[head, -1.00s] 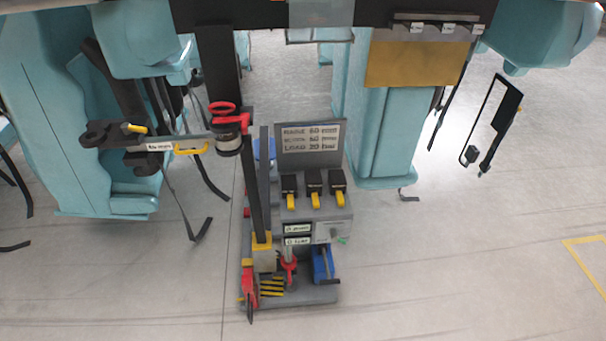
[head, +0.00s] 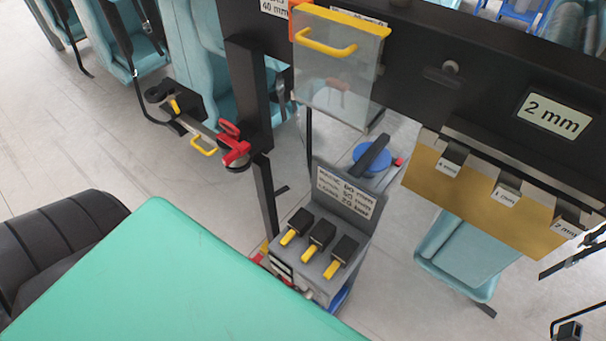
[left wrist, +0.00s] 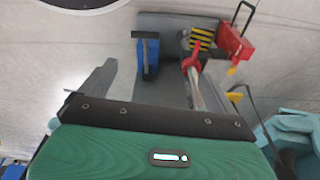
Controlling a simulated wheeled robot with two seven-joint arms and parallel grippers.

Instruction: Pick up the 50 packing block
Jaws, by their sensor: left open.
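Three black packing blocks with yellow handles stand in a row on a grey stand (head: 375,235): a left one (head: 298,222), a middle one (head: 320,234) and a right one (head: 343,250). I cannot read sizes on them. A sign (head: 347,192) behind them has lines of text with mm values, too blurred to read surely. My left gripper (left wrist: 160,75) is open and empty above the stand's lower grey part in the left wrist view. The blocks are not clear in that view. In the head view the left gripper's fingers do not show. My right gripper is not in view.
A black beam with a clear yellow-handled panel (head: 340,75) and a brass plate (head: 480,195) hangs over the stand. A black post with a red clamp (head: 235,145) is at its left. In the left wrist view, a blue tool (left wrist: 150,65) and red box (left wrist: 234,42) lie near.

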